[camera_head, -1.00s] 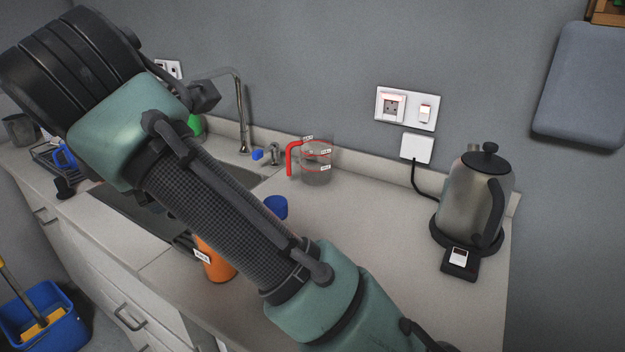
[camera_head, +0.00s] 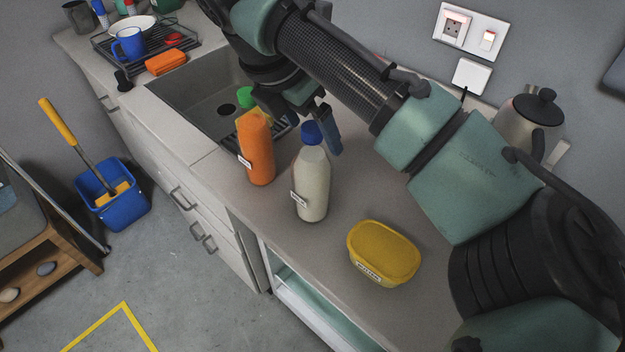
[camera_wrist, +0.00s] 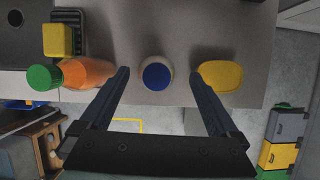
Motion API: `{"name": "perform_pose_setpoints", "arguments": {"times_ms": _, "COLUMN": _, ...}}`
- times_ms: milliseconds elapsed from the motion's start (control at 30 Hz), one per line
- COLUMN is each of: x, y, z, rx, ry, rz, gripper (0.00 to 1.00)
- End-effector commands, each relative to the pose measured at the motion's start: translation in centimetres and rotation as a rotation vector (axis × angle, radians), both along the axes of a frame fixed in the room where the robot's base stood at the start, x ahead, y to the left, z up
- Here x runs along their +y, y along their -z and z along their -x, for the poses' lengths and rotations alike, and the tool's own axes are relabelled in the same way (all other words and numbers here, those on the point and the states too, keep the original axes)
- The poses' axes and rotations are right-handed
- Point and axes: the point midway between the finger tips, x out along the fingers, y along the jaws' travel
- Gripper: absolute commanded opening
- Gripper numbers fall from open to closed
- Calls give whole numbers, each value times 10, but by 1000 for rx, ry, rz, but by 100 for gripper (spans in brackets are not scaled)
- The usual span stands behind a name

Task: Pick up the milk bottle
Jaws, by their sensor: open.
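The milk bottle (camera_head: 312,186) is white with a blue cap and a small label, standing upright on the counter in the head view. In the wrist view the milk bottle (camera_wrist: 157,75) is seen from above, its blue cap in the gap between the fingers and a little beyond their tips. My gripper (camera_head: 300,122) is in the head view near the bottle's cap, partly hidden by my wrist. In the wrist view my gripper (camera_wrist: 158,75) is open, with one finger on each side of the bottle and nothing held.
An orange bottle (camera_head: 257,150) with a green cap stands close left of the milk. A yellow tub (camera_head: 384,253) sits to its right. The sink (camera_head: 205,100) lies beyond the orange bottle. The kettle (camera_head: 515,125) stands at the back right. The counter's front edge is close to the bottles.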

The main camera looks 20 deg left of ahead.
Motion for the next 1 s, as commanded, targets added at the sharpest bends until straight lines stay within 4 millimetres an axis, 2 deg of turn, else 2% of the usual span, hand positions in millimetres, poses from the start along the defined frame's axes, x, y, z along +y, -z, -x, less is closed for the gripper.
{"name": "perform_pose_setpoints", "arguments": {"times_ms": 400, "x": -4, "y": 46, "z": -18, "rx": 0, "ry": 1, "rz": -2, "gripper": 97}}
{"name": "perform_pose_setpoints", "arguments": {"times_ms": 667, "x": -4, "y": 49, "z": -19, "rx": -1, "ry": -1, "rz": -2, "gripper": 97}}
{"name": "perform_pose_setpoints", "arguments": {"times_ms": 1000, "x": -3, "y": 48, "z": -19, "rx": -1, "ry": -1, "rz": -2, "gripper": 36}}
